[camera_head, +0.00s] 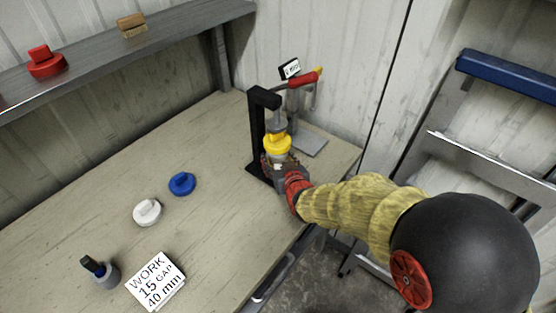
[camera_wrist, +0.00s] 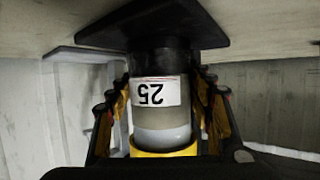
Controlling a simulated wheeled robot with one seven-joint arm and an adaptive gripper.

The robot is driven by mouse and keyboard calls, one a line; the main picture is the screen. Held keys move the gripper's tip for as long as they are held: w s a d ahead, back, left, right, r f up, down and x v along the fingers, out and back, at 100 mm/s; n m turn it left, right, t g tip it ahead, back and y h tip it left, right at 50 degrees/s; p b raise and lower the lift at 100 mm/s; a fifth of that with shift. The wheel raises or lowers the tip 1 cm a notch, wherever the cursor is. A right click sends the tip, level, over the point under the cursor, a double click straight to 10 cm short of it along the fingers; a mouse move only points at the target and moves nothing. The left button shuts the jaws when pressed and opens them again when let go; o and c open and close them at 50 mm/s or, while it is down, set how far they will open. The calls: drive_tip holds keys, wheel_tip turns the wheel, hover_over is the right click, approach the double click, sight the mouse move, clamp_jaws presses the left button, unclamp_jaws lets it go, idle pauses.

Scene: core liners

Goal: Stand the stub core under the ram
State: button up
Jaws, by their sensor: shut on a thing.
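The press (camera_head: 256,125) is a black frame on the bench, with a grey ram (camera_head: 277,126) hanging from its arm. A yellow stepped piece (camera_head: 277,144) sits right below the ram; I cannot tell whether they touch. My gripper (camera_head: 280,168) is shut on the core just below the yellow piece. In the wrist view, which appears upside down, the core (camera_wrist: 160,118) is a grey and white cylinder with a "25" label (camera_wrist: 158,93). Its black end meets the black base plate (camera_wrist: 105,35), and the yellow piece (camera_wrist: 165,148) is at its other end. The fingers flank it.
White (camera_head: 147,212) and blue (camera_head: 182,184) stepped pieces, a small grey pot (camera_head: 106,277) and a "WORK 15 GAP 40 mm" card (camera_head: 155,283) lie on the bench. A red piece (camera_head: 46,65) and a brush (camera_head: 132,26) are on the shelf. A red-handled lever (camera_head: 303,78) stands behind the press.

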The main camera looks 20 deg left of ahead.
drive_tip(key=shift+r, duration=0.15)
drive_tip(key=o, duration=1.1)
drive_tip(key=shift+o, duration=0.4)
drive_tip(key=shift+f, duration=0.2)
drive_tip(key=o, duration=0.7)
drive_tip(key=shift+c, duration=0.2)
drive_tip(key=shift+r, duration=0.1)
drive_tip(key=p+v, duration=0.2)
drive_tip(key=v, duration=0.8)
drive_tip(key=shift+p, duration=0.35)
idle(0.7)
